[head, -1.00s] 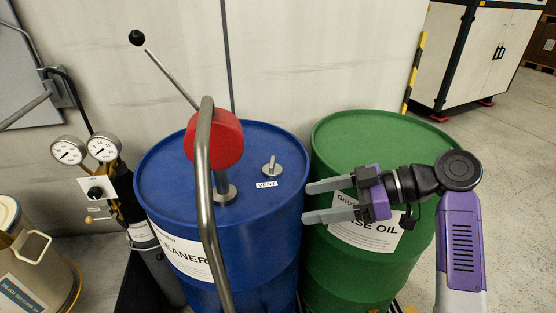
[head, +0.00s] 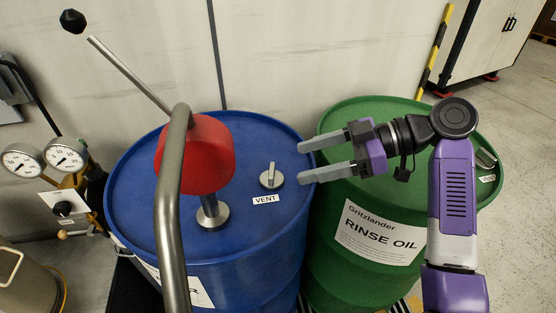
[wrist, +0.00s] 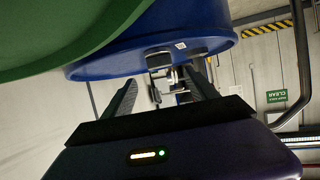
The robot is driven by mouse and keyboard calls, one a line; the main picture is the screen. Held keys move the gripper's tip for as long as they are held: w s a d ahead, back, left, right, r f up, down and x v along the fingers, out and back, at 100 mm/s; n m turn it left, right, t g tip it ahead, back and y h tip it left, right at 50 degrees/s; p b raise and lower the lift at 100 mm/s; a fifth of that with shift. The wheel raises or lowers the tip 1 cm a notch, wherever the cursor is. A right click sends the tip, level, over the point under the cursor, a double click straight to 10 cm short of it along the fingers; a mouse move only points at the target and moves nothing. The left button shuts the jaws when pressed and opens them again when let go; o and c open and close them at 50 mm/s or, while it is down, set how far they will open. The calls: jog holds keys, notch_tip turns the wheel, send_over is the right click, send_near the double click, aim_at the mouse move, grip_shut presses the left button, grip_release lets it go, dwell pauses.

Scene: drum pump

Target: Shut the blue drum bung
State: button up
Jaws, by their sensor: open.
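The blue drum (head: 140,205) stands left of centre in the head view. Its vent bung (head: 271,180) is a round metal cap with an upright fin, set in the right part of the lid above a VENT label (head: 265,199). My gripper (head: 303,162) is open and empty, its two fingers pointing left toward the bung from just right of it, near the blue drum's right rim. In the wrist view the open fingers (wrist: 163,87) reach toward the blue drum (wrist: 110,65). Whether the bung is loose or tight I cannot tell.
A red pump head (head: 208,155) with a curved metal pipe (head: 172,215) and lever stands on the blue lid, left of the bung. The green RINSE OIL drum (head: 335,205) is under my arm. Pressure gauges (head: 45,160) are at the far left.

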aim_at(274, 170)
jog(key=x, duration=0.7)
jog(key=shift+d, duration=0.1)
jog(key=shift+c, duration=0.2)
jog(key=c, duration=1.3)
